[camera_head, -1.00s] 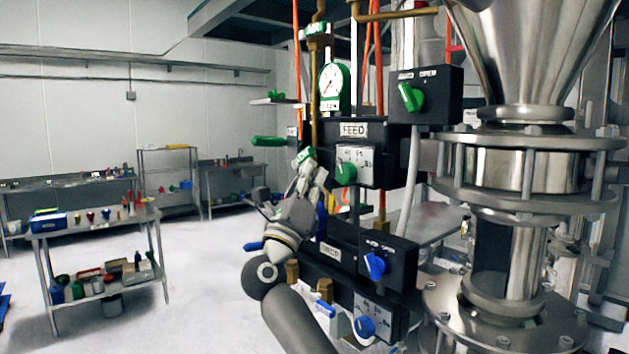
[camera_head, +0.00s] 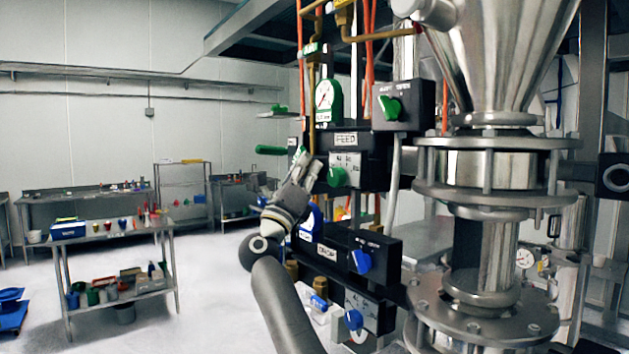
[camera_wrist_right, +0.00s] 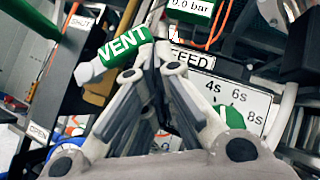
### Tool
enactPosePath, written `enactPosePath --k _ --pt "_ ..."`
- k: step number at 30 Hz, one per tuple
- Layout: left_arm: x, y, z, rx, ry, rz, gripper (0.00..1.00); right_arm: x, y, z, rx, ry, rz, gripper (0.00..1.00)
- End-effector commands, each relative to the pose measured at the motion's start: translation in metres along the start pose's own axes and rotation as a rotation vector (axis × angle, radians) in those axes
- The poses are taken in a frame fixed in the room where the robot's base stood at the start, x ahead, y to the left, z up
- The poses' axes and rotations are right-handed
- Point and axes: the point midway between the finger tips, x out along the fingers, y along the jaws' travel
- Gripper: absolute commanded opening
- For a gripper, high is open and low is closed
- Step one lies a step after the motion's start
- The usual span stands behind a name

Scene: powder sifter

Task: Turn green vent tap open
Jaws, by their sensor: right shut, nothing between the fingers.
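In the right wrist view the green vent tap (camera_wrist_right: 122,45) shows as a pale lever with a green band marked VENT. It slants across the upper left, between a SHUT plate (camera_wrist_right: 82,22) and an OPEN plate (camera_wrist_right: 38,133). My right gripper (camera_wrist_right: 152,52) is shut and empty, its fingertips close to the right end of the band; I cannot tell whether they touch it. In the head view my right gripper (camera_head: 312,168) is raised in front of the valve panel, just left of the green FEED knob (camera_head: 337,177). My left gripper is not in view.
A gauge (camera_head: 325,95) and a green-knob box (camera_head: 390,107) stand above the FEED panel. Blue-knob boxes (camera_head: 380,258) sit below. The steel sifter (camera_head: 490,165) stands close on the right. Open floor and a cart (camera_head: 110,240) lie left.

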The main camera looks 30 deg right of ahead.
Motion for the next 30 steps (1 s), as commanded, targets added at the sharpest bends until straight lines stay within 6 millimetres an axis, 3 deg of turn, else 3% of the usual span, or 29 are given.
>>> enactPosePath --k 6,15,30 --pt "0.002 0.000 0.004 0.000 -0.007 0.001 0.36 0.011 -0.001 0.012 0.002 0.001 0.001 0.00" --pt "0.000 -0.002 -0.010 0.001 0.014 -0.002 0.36 0.024 -0.003 0.024 0.000 0.000 0.001 0.00" --pt "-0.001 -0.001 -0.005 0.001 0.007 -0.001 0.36 0.031 -0.004 0.031 -0.001 0.000 0.000 0.00"
